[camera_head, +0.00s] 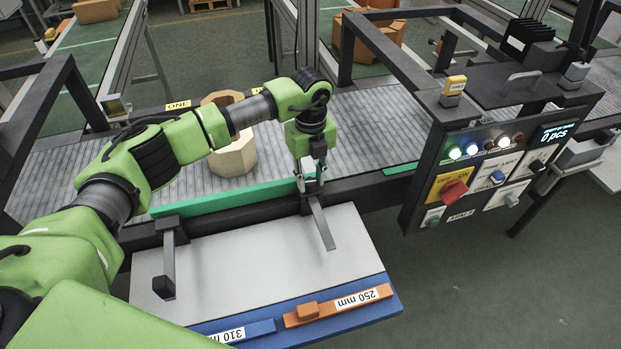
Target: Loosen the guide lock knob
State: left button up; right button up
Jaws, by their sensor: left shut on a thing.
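My left gripper (311,184) points down at the right end of the green guide rail (225,199), above a dark grey bracket arm (321,224) that sticks out over the grey board. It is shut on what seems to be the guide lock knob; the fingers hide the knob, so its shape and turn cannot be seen. A second dark bracket arm (169,262) sticks out near the rail's left end. My right gripper is not in view.
A cardboard-coloured octagonal box (233,157) stands on the roller conveyor (365,131) behind the rail. A control panel (485,165) with a red knob (454,191) is at the right. Orange 250 mm (338,305) and blue 310 mm (234,332) gauge bars lie at the board's front edge.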

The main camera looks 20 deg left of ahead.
aim_at(311, 182)
pick_arm(q)
jog(key=shift+w+n, duration=0.1)
jog(key=shift+n, duration=0.3)
jog(key=o, duration=1.1)
jog(key=shift+r, duration=0.15)
notch_tip(311, 182, up, 12)
jog(key=shift+f, duration=0.1)
